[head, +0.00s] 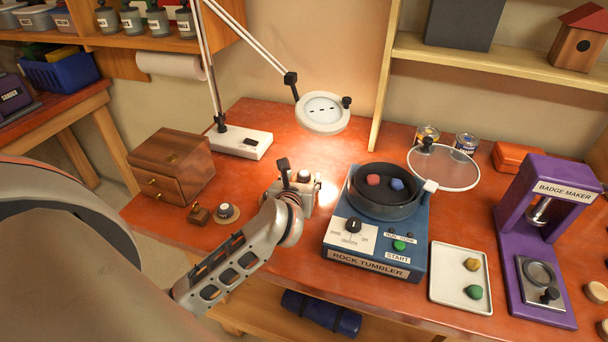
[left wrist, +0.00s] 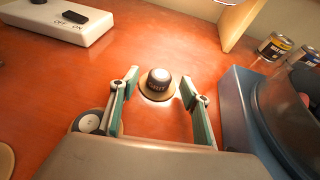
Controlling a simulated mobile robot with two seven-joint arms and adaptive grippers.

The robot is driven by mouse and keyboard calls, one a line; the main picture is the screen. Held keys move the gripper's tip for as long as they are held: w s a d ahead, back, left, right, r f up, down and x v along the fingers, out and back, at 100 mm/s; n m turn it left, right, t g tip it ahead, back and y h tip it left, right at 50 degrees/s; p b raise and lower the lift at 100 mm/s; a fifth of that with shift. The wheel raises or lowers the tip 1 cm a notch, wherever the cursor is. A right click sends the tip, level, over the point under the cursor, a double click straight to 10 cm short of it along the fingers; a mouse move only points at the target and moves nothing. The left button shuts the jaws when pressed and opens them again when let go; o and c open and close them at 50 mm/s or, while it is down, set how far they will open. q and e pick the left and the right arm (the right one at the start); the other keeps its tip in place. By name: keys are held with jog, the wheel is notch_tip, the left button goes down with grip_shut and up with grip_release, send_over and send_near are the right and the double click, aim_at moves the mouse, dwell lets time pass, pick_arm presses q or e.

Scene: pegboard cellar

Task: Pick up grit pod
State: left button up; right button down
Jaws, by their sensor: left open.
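The grit pod (left wrist: 158,82), a small dark cup with a pale top and lettering on its side, stands upright on a round tan disc in the left wrist view. My left gripper (left wrist: 160,92) is open, with one green-lined finger on each side of the pod. The pod is at about the fingertips, with gaps visible on both sides. In the head view the pod (head: 304,175) shows just beyond my left gripper (head: 302,184), which hides part of it. My right gripper is not in view.
A rock tumbler (head: 375,250) stands close to the right of the gripper. A lamp base (head: 238,142), a wooden drawer box (head: 172,167) and another round item on a disc (head: 235,211) are to the left. A white tray (head: 437,297) holds two stones.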

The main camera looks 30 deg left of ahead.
aim_at(303, 176)
pick_arm(q)
jog(key=shift+x, duration=0.9)
jog(key=shift+c, duration=0.5)
jog(key=c, duration=1.1)
notch_tip(303, 176, up, 20)
